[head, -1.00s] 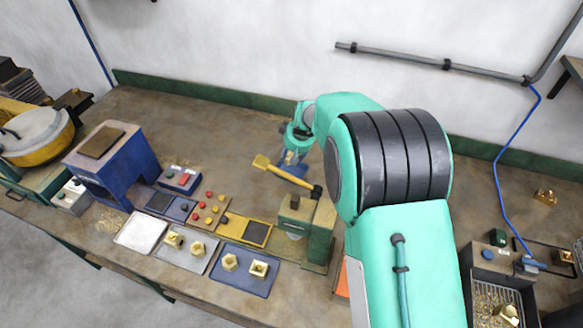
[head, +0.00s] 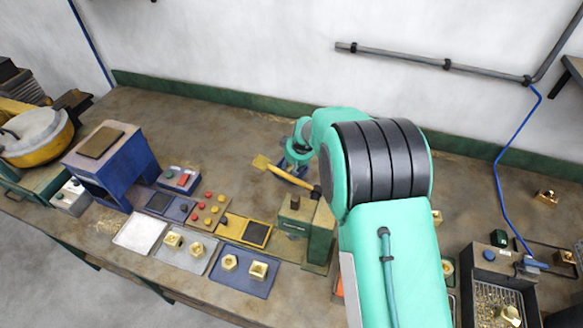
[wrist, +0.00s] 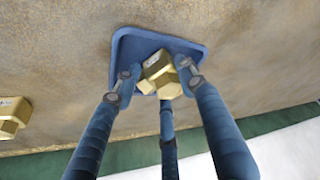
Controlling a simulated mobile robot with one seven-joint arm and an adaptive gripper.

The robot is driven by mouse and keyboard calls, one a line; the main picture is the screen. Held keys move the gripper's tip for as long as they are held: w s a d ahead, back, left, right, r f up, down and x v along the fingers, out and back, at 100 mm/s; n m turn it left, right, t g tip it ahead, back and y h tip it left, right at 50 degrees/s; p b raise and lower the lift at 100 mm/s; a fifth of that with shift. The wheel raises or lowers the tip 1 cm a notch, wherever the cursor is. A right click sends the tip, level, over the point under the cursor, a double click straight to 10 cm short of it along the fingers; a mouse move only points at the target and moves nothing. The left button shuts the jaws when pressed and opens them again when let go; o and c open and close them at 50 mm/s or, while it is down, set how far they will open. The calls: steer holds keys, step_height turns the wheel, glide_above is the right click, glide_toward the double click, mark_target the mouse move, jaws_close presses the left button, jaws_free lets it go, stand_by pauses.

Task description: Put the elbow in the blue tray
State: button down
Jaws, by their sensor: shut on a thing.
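The brass elbow (wrist: 160,74) is between the fingertips of my gripper (wrist: 157,78) in the wrist view. The fingers are shut on it. Behind it lies a flat blue tray (wrist: 124,50) with rounded corners, and the elbow appears within its outline. I cannot tell whether the elbow touches the tray floor. In the head view my gripper (head: 297,158) is at the blue tray (head: 284,177) on the back half of the bench, and the elbow is hidden there.
Another brass fitting (wrist: 12,115) lies beside the tray in the wrist view. A green machine (head: 312,235) with a yellow-ended lever (head: 262,162) stands in front. A darker blue plate (head: 242,276) holds brass nuts. The bench behind and left of the gripper is clear.

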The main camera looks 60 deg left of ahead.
steer(key=shift+f, duration=0.25)
steer(key=shift+f, duration=0.15)
steer(key=c, duration=1.3)
jaws_free()
steer(key=shift+f, duration=0.1)
steer(key=shift+r, duration=0.2)
steer(key=v, duration=1.2)
steer(key=shift+p, duration=0.45)
steer(key=shift+w, duration=0.1)
